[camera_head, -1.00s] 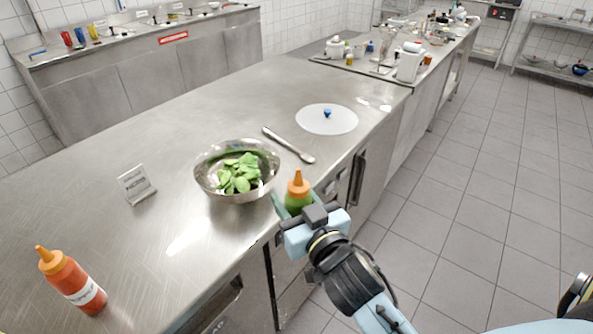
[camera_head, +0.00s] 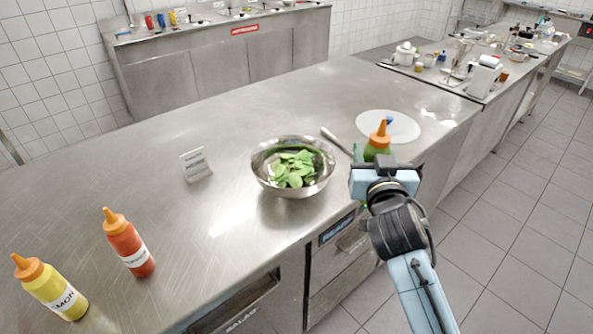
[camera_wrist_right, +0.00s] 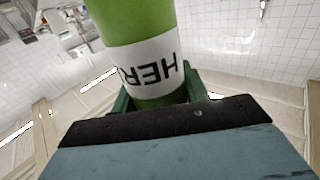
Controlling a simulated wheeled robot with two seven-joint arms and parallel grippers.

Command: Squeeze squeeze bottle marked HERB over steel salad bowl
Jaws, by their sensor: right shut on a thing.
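The squeeze bottle marked HERB (camera_head: 377,148) is green with an orange nozzle. My right gripper (camera_head: 372,163) is shut on it and holds it upright, to the right of the bowl near the counter's front edge. In the right wrist view the green bottle (camera_wrist_right: 140,25) with its white HERB label stands between the fingers (camera_wrist_right: 155,97). The steel salad bowl (camera_head: 262,172) sits on the counter with green leaves (camera_head: 293,168) inside. The bottle is apart from the bowl, not above it. My left gripper is not in view.
A red bottle (camera_head: 130,245) and a yellow bottle marked LEMON (camera_head: 52,289) stand at the front left of the counter (camera_head: 130,180). A small sign (camera_head: 195,164) stands left of the bowl. A spoon (camera_head: 334,139) and white disc (camera_head: 402,127) lie behind the bottle.

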